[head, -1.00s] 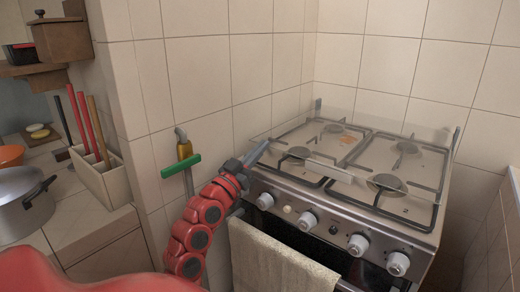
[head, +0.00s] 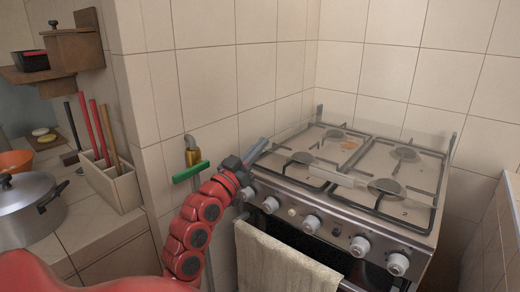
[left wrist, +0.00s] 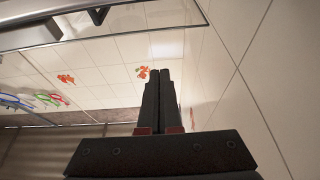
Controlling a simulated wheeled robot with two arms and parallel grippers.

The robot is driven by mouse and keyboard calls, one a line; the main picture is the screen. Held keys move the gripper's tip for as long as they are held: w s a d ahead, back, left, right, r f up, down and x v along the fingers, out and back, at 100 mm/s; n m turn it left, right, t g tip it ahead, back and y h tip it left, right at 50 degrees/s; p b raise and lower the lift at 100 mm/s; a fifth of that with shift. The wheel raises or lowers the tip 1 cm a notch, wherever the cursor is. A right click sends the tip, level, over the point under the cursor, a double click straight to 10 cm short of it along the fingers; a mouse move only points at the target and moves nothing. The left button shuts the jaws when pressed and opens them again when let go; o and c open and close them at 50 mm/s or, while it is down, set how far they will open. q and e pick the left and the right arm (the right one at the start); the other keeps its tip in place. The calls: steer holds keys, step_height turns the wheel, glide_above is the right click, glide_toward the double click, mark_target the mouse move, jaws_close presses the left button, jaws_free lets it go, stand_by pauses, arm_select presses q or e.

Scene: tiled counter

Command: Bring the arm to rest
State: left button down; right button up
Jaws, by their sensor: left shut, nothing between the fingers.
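My left arm (head: 196,222) is red and rises from the bottom of the head view. Its left gripper (head: 258,149) is at the left front corner of the stove, its fingers pointing up and to the right. In the left wrist view the two dark fingers (left wrist: 161,80) lie together with nothing between them. I cannot tell from the head view whether the gripper touches the stove. My right gripper is not in view.
The gas stove (head: 365,180) stands right of the gripper, with a towel (head: 280,262) hanging on its front. A pipe with a green handle (head: 190,172) is on the wall behind the arm. A pot (head: 28,206) and a utensil holder (head: 112,184) stand on the left counter.

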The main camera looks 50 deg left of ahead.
arm_select(q)
steer(key=v, duration=0.7)
steer(key=shift+f, duration=0.15)
steer(key=shift+s+d, duration=0.1)
